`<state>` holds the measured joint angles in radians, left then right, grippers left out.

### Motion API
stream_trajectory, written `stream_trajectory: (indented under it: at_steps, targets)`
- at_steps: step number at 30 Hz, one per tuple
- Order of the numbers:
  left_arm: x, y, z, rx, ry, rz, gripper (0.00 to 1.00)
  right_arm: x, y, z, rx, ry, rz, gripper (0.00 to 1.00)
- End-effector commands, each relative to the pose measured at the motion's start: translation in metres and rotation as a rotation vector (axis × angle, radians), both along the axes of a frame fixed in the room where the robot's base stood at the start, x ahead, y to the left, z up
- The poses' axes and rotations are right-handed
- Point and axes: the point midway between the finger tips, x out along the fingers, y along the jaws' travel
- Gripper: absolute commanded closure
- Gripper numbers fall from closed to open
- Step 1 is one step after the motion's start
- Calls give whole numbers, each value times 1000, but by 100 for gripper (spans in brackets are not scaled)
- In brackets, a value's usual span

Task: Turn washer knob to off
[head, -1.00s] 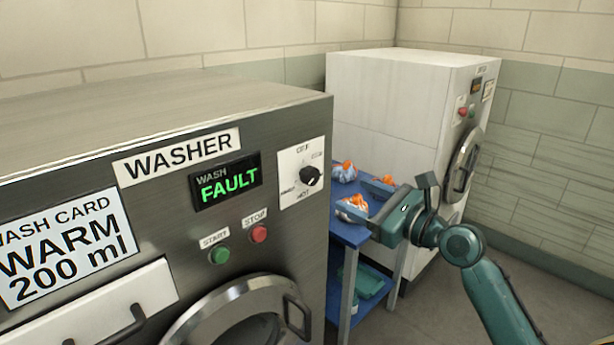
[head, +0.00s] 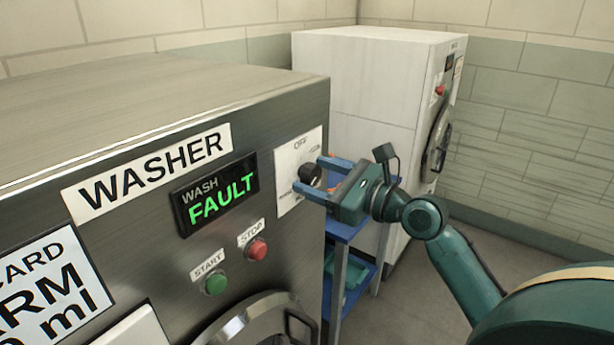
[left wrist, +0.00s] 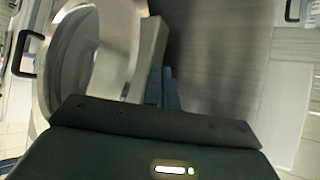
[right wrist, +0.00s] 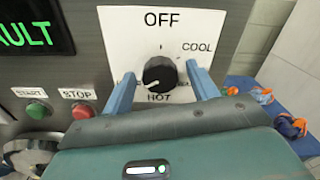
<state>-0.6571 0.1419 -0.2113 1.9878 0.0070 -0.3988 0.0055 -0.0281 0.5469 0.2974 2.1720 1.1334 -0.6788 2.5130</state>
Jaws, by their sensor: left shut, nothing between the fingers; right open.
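The black washer knob (head: 310,175) sits on a white dial plate (head: 290,150) on the washer's front. The right wrist view shows the knob (right wrist: 160,74) closely, with OFF above it, COOL at upper right and HOT below. Its white mark seems to point to the lower left, not at OFF. My right gripper (right wrist: 159,72) is open, with one blue finger on each side of the knob; I cannot tell whether either touches it. In the left wrist view my left gripper (left wrist: 163,72) is shut and empty near a round metal door.
The washer's display (head: 217,194) reads WASH FAULT. Green START (head: 215,283) and red STOP (head: 256,249) buttons lie below it. A blue cart (head: 345,228) and a white machine (head: 365,90) stand behind my right gripper. Orange-and-blue items (right wrist: 290,126) lie on the cart.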

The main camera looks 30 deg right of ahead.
Motion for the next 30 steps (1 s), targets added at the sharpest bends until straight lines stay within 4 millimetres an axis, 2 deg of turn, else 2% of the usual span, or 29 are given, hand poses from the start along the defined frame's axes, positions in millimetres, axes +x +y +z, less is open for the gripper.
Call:
stream_trajectory:
  at_steps: [9,25,30]
  targets:
    - [-5,0,-3,-2,12,2,100,-1,0,0,0,1,0,41]
    - [-2,-1,-1,-3,5,2,100,0,0,0,-1,0,0,85]
    - [0,-1,1,-3,0,2,100,0,0,1,-6,-3,0,86]
